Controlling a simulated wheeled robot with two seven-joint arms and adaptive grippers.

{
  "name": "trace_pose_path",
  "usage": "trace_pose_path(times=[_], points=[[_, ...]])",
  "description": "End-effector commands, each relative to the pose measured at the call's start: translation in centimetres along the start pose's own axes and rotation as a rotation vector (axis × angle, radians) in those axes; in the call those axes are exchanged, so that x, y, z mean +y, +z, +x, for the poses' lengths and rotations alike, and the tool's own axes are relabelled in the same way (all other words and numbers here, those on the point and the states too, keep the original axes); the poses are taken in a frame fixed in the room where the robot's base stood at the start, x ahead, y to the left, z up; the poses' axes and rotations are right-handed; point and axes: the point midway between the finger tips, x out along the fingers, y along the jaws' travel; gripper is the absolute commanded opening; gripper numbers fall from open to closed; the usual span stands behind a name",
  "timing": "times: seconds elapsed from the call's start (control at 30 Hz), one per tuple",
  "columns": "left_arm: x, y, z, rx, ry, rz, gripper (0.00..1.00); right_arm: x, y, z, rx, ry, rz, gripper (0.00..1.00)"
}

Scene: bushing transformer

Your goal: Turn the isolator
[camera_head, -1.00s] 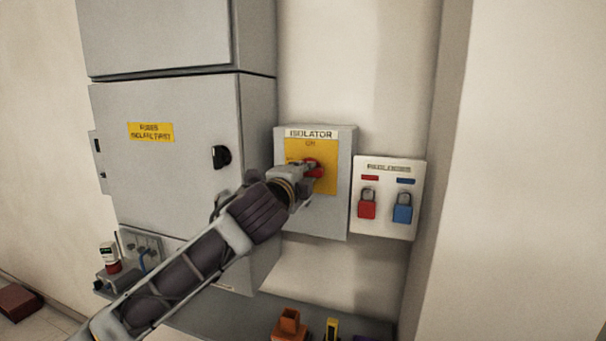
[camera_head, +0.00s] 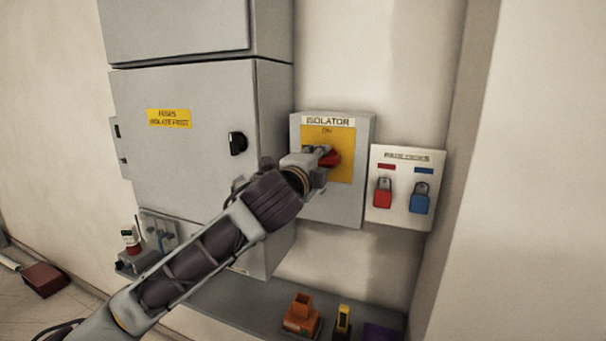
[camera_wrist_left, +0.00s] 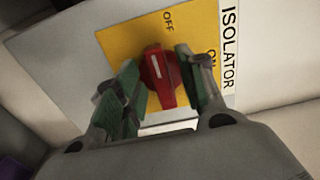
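The isolator (camera_head: 345,208) is a grey box on the wall with a yellow plate and a red knob (camera_head: 331,158). In the left wrist view the red knob (camera_wrist_left: 160,80) lies lengthwise, its white mark on the side toward the OFF label (camera_wrist_left: 168,20); ON is to the right. My left gripper (camera_head: 318,157) is at the knob. In the left wrist view its green-padded fingers (camera_wrist_left: 160,88) stand apart on either side of the knob, with a narrow gap visible; the gripper looks open. Contact at the fingertips is unclear. My right gripper is not in view.
A grey cabinet (camera_head: 180,165) with a black handle (camera_head: 237,143) stands left of the isolator. A padlock board (camera_head: 400,220) with red (camera_head: 383,192) and blue (camera_head: 420,198) padlocks hangs on its right. An orange item (camera_head: 302,315) lies on the shelf (camera_head: 235,297) below.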

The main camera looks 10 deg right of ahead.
Motion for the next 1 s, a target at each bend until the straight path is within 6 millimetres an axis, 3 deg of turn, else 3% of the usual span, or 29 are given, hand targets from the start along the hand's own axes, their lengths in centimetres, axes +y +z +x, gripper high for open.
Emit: trace_pose_path(times=[1.0], points=[[0.1, 0.1, -9.8, -0.002, 0.002, 0.0, 0.39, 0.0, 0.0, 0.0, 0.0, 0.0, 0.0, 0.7]])
